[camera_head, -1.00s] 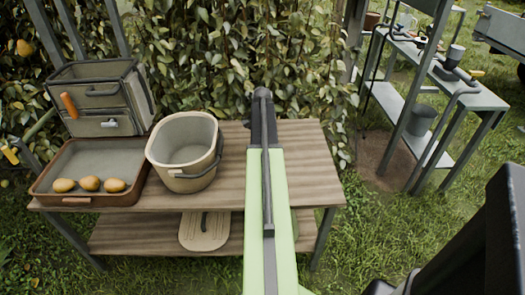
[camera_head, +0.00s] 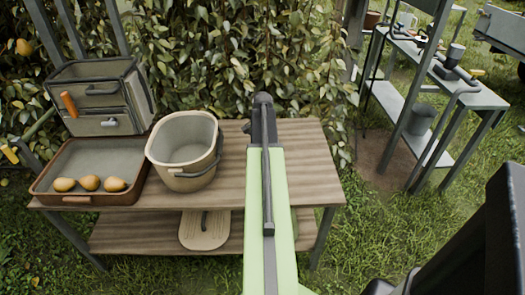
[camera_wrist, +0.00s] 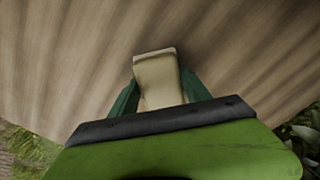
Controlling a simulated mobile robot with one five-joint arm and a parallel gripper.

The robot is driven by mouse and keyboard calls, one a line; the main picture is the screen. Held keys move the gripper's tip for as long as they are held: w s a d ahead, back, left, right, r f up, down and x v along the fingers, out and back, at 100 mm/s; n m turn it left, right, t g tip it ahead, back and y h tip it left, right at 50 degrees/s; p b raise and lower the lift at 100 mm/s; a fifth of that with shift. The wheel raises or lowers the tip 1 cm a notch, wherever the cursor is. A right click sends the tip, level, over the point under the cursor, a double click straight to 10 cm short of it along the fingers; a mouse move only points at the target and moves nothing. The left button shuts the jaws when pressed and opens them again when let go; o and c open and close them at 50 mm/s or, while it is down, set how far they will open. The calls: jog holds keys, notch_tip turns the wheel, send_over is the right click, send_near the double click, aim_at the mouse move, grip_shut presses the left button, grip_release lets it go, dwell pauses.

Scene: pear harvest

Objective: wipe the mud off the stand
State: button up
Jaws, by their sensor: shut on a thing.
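The stand is a wooden-topped table (camera_head: 300,165) with a lower shelf, in the middle of the head view. My arm reaches over its right half and hides my gripper there. In the wrist view, my gripper (camera_wrist: 158,82) has green fingers shut on a beige block-like thing (camera_wrist: 160,72), maybe a sponge or folded cloth. The held thing points at the brown, streaked wood, close above or touching it; I cannot tell which. No clear mud patch shows on the visible top; the part under my arm is hidden.
A beige bucket (camera_head: 168,149) stands left of my arm. A brown-rimmed tray (camera_head: 98,199) with several yellow pears (camera_head: 90,183) and a grey tool caddy (camera_head: 105,122) are farther left. A leafy hedge (camera_head: 230,50) rises behind. The tabletop's right end is clear.

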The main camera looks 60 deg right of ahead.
jog(key=shift+s+a+f, duration=0.1)
jog(key=shift+s+a, duration=0.85)
jog(key=shift+a, duration=0.35)
jog(key=shift+s+a, duration=1)
jog(key=shift+a, duration=0.35)
jog(key=shift+s+a+f, duration=0.1)
jog(key=shift+s+a, duration=0.85)
jog(key=shift+a, duration=0.35)
notch_tip(320, 180, up, 6)
jog(key=p, duration=0.5)
jog(key=shift+w+d+p, duration=0.1)
jog(key=shift+p, duration=0.25)
notch_tip(320, 180, up, 3)
jog(key=p, duration=0.3)
